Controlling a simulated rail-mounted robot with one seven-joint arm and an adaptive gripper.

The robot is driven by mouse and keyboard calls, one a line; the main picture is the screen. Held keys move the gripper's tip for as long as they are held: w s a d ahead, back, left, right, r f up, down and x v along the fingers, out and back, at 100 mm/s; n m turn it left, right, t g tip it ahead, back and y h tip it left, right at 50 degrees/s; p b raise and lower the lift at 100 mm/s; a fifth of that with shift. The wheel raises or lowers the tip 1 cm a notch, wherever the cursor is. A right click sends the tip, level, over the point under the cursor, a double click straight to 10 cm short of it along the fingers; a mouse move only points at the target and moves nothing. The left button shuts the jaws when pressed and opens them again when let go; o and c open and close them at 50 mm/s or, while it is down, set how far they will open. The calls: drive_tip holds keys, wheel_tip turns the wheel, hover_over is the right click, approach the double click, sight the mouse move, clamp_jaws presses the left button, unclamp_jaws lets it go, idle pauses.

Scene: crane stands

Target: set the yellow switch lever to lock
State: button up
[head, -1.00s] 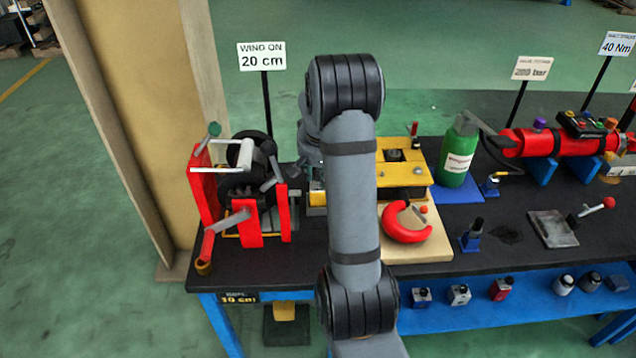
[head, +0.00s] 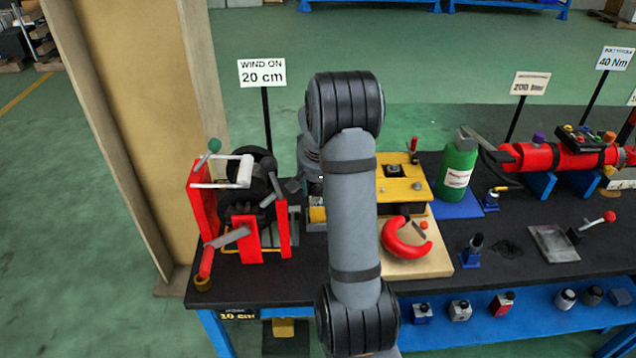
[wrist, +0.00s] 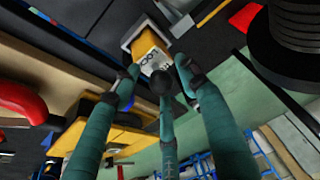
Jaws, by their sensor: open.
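The yellow switch (wrist: 150,48) is a yellow block with dark lettering, in a grey housing at the top middle of the wrist view. A black ball knob (wrist: 163,82) shows in front of it; the lever's shaft is hidden. My gripper (wrist: 160,78) is open, its teal fingers spread around the knob and close to the yellow block. I cannot tell whether any finger touches it. In the head view only a small yellow part (head: 316,214) shows beside my arm, which hides the gripper. The lever's setting cannot be read.
A red-framed winch (head: 240,215) stands left of my arm. A yellow press-like plate (head: 408,190), a red hook (head: 400,243) and a green bottle (head: 458,165) stand on its right. The black bench (head: 290,278) is crowded here.

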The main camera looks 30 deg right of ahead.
drive_tip(key=v, duration=1.1)
drive_tip(key=shift+s+r, duration=0.2)
drive_tip(key=shift+r, duration=0.05)
drive_tip(key=shift+w+a, duration=0.1)
drive_tip(key=shift+a, duration=0.05)
